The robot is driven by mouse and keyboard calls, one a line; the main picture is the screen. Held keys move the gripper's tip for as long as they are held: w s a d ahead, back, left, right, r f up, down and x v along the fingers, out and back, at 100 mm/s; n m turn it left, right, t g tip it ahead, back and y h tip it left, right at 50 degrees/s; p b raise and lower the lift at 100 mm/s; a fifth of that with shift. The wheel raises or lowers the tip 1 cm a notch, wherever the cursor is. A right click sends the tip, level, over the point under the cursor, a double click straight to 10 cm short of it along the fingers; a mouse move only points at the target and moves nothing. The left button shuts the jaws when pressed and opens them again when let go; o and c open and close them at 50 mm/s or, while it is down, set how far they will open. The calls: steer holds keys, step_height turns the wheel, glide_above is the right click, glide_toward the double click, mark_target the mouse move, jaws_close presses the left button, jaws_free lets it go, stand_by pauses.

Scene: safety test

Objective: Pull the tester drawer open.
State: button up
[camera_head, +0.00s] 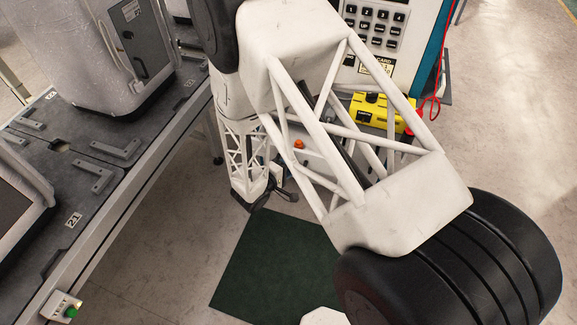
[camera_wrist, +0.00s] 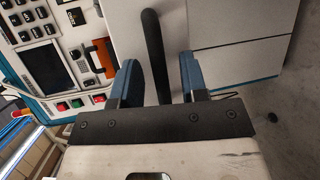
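The tester (camera_head: 395,12) stands at the upper right of the head view, partly hidden by my arm. In the wrist view it shows a white panel with a dark screen (camera_wrist: 48,66). A black bar handle (camera_wrist: 152,45) crosses a pale front panel (camera_wrist: 172,22) beside it. My gripper (camera_wrist: 160,68) is open, with one blue finger on each side of the bar. Gaps show between the bar and both fingers. The bar's lower end meets my gripper's dark palm in the picture; I cannot tell whether they touch. I cannot tell which panel is the drawer front.
More pale panels (camera_wrist: 238,65) lie right of the handle. In the head view, a yellow device (camera_head: 376,112) with a red cable is below the tester. A grey workbench (camera_head: 110,190) runs along the left; a green mat (camera_head: 275,262) lies on the floor.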

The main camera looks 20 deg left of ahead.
steer(key=shift+s+a, duration=0.1)
steer(key=v, duration=0.7)
steer(key=shift+s, duration=0.3)
steer(key=shift+r, duration=0.1)
stand_by(0.6)
steer(key=w+d+r+m+g+h, duration=0.15)
steer(key=d+r+m+g, duration=0.35)
steer(key=d+r, duration=0.75)
steer(key=w+d+r+m+g+h, duration=0.1)
steer(key=d+r+m+g+h, duration=0.4)
steer(key=d+r, duration=0.75)
steer(key=s+d+r+m+g+y, duration=0.2)
steer(key=s+d+r+m+y, duration=0.2)
steer(key=s+d+r+y, duration=0.8)
steer(key=s+d+r, duration=0.5)
steer(key=s+d, duration=0.1)
steer(key=s, duration=0.2)
steer(key=shift+m+y, duration=0.3)
steer(key=shift+y, duration=0.05)
